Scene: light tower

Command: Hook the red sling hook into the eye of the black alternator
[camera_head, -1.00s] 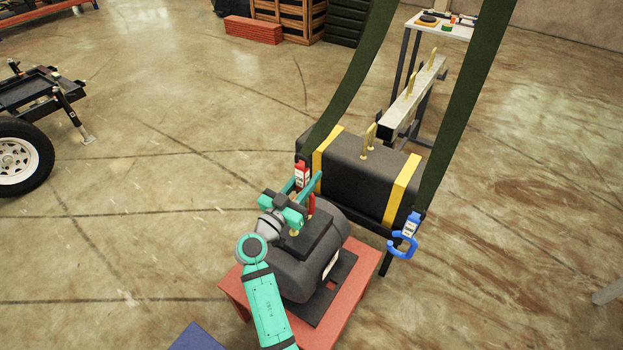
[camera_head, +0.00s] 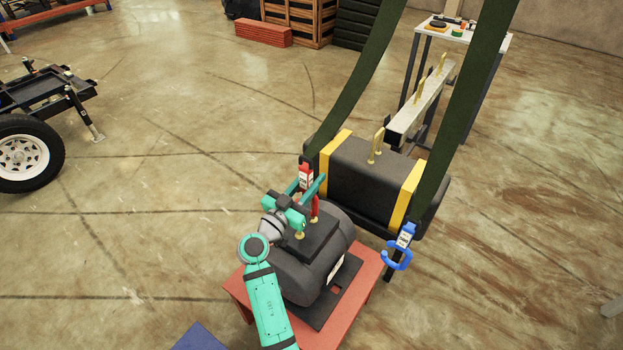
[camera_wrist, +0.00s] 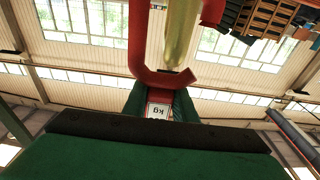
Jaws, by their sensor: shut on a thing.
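The black alternator (camera_head: 300,275) sits on a red stand (camera_head: 367,280). Brass eyes stand on its top block; the near one (camera_head: 299,235) shows clearly. The red sling hook (camera_head: 315,208) hangs on the left green strap, just above the block's far side. My gripper (camera_head: 312,186) is shut on the hook's labelled upper part; the label also shows between the fingers in the wrist view (camera_wrist: 159,109). There, the red hook's bend (camera_wrist: 158,76) curves under a brass bar (camera_wrist: 181,35), which lies between its two sides. I cannot tell whether the hook passes through the eye.
The blue hook (camera_head: 397,252) hangs free on the right strap (camera_head: 455,130), right of the alternator. A black tank with yellow bands (camera_head: 400,203) stands close behind. A wheeled trailer (camera_head: 30,150) is far left. The floor at left is open.

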